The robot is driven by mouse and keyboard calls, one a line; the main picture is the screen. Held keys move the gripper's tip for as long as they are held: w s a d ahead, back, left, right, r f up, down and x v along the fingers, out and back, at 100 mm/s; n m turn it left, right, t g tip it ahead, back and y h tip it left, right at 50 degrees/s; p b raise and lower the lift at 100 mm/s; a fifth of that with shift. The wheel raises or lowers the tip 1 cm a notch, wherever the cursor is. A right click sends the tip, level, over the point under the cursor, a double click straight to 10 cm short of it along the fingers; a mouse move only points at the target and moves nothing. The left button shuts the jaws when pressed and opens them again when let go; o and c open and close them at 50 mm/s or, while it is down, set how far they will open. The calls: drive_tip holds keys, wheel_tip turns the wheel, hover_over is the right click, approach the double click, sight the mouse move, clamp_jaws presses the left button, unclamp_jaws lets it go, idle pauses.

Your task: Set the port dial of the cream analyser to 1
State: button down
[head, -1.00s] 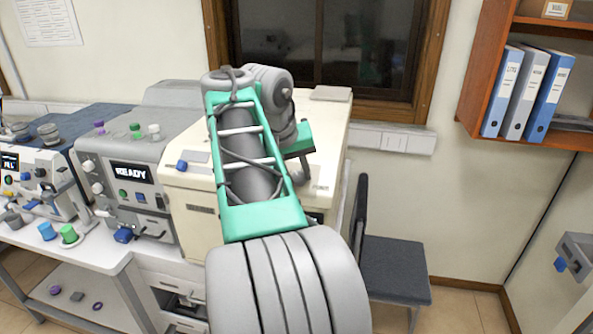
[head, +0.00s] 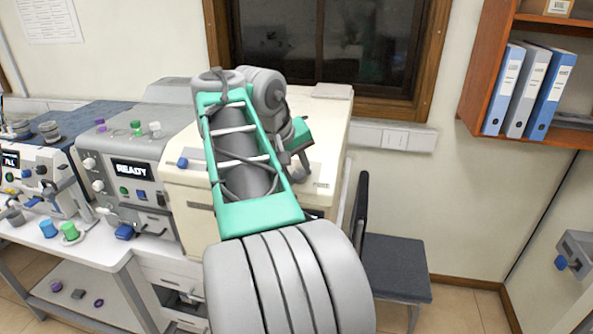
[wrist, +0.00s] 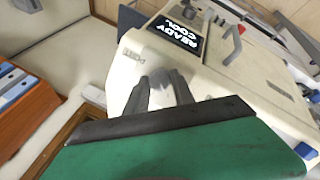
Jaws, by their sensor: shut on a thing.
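The cream analyser (head: 191,209) stands at the right end of the row of machines, partly hidden behind my arm in the head view. In the wrist view its cream top (wrist: 215,85) fills the middle, with a dark display (wrist: 176,36) and a small printed label (wrist: 132,56) near its edge. My gripper (wrist: 162,88) reaches down to the top close to that label and is shut on the port dial. The fingers hide most of the dial, so its pointer and setting cannot be read.
A grey lever (wrist: 233,44) rises from the analyser's top, beside the display. A blue knob (head: 182,162) sits at its left front. A grey machine reading READY (head: 131,171) stands close on the left. A dark chair (head: 395,268) stands to the right. A window is behind.

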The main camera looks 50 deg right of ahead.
drive_tip(key=c, duration=1.1)
unclamp_jaws()
drive_tip(key=shift+o, duration=0.2)
drive_tip(key=shift+r, duration=0.1)
